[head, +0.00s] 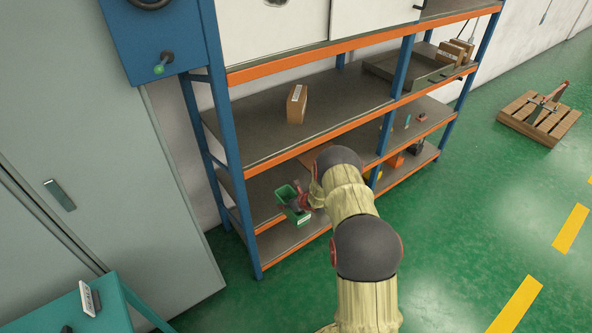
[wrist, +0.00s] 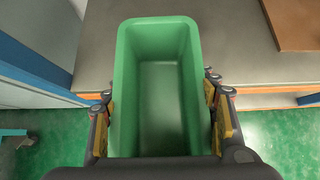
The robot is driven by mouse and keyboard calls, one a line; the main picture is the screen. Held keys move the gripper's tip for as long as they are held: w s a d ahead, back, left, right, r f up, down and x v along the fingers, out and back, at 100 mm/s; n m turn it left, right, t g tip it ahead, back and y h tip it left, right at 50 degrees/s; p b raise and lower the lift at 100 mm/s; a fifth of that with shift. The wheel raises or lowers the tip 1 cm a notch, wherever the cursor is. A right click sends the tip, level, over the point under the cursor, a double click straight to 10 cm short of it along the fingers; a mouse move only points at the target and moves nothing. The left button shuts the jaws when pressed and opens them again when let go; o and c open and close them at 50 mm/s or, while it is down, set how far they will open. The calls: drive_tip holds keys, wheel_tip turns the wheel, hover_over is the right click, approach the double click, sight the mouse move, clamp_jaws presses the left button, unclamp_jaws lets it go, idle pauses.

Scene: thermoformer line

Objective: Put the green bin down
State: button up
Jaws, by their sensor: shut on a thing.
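The green bin (wrist: 160,28) is an open-topped, empty box that fills the middle of the wrist view. My gripper (wrist: 160,125) has its fingers on both sides of the bin, with yellow pads against its left and right walls, and is shut on it. In the head view the green bin (head: 293,203) is at the left end of the rack's lower shelves, and my gripper (head: 303,200) is beside it, partly hidden by my arm. The bin overlaps a grey shelf (wrist: 90,50) and its front edge in the wrist view. I cannot tell whether it touches the shelf.
A blue upright (head: 230,150) stands left of the bin. A brown box (head: 296,104) sits on the shelf above. A brown board or box (wrist: 298,22) lies right of the bin. Small items sit farther right on the lower shelves. Green floor is open in front.

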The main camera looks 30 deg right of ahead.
drive_tip(key=w, duration=0.5)
drive_tip(key=w+b, duration=0.1)
drive_tip(key=w, duration=0.9)
drive_tip(key=shift+a+b, duration=0.25)
drive_tip(key=shift+b, duration=0.1)
drive_tip(key=shift+w+f+b, duration=0.2)
drive_tip(key=shift+w+f, duration=0.1)
drive_tip(key=shift+w, duration=0.45)
drive_tip(key=shift+w+f+b, duration=0.15)
drive_tip(key=shift+w+f, duration=0.1)
drive_tip(key=shift+w, duration=0.45)
drive_tip(key=shift+f, duration=0.15)
drive_tip(key=shift+f, duration=0.1)
drive_tip(key=shift+f+b, duration=0.3)
drive_tip(key=shift+b, duration=0.25)
drive_tip(key=shift+f, duration=0.25)
drive_tip(key=o, duration=1.5)
drive_tip(key=shift+r, duration=0.1)
